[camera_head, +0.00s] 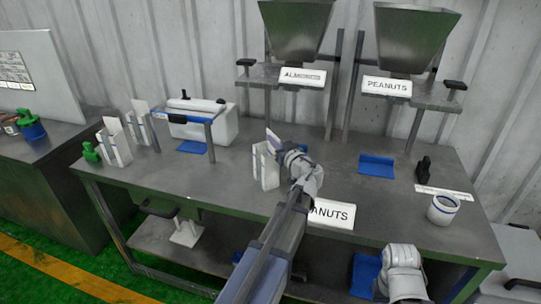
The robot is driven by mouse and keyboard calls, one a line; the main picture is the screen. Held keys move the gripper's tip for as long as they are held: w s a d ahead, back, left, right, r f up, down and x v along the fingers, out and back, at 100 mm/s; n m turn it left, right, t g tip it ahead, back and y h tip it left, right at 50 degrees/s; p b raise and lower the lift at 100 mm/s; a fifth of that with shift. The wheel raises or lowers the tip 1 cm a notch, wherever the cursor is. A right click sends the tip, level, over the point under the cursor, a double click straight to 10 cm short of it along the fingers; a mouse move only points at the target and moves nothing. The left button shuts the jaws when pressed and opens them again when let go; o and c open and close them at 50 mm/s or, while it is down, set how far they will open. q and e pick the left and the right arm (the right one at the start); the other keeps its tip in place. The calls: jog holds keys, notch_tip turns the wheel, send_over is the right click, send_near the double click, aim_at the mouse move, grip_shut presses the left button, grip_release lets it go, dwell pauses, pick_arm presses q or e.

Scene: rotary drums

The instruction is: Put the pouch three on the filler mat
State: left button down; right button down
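A white, open-topped pouch (266,168) stands upright near the middle of the table, left of my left gripper; I cannot tell whether it is pouch three. My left gripper (281,152) is at the pouch's upper right side. Its fingers are mostly hidden by my wrist, so its grip on the pouch is unclear. Two more pouches stand at the left, a nearer one (115,142) and one behind it (143,126). A blue mat (376,166) lies under the peanuts hopper. Another blue mat (303,147) under the almonds hopper is partly hidden by my gripper. My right gripper's fingers do not show.
A white sealer-like machine (205,122) stands at the back left with a blue mat (192,147) before it. Hopper posts rise at the back. A white cup (442,208) and a black item (423,170) stand at the right.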

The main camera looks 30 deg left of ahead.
pick_arm(q)
notch_tip(320, 180, up, 10)
jog(key=p, duration=1)
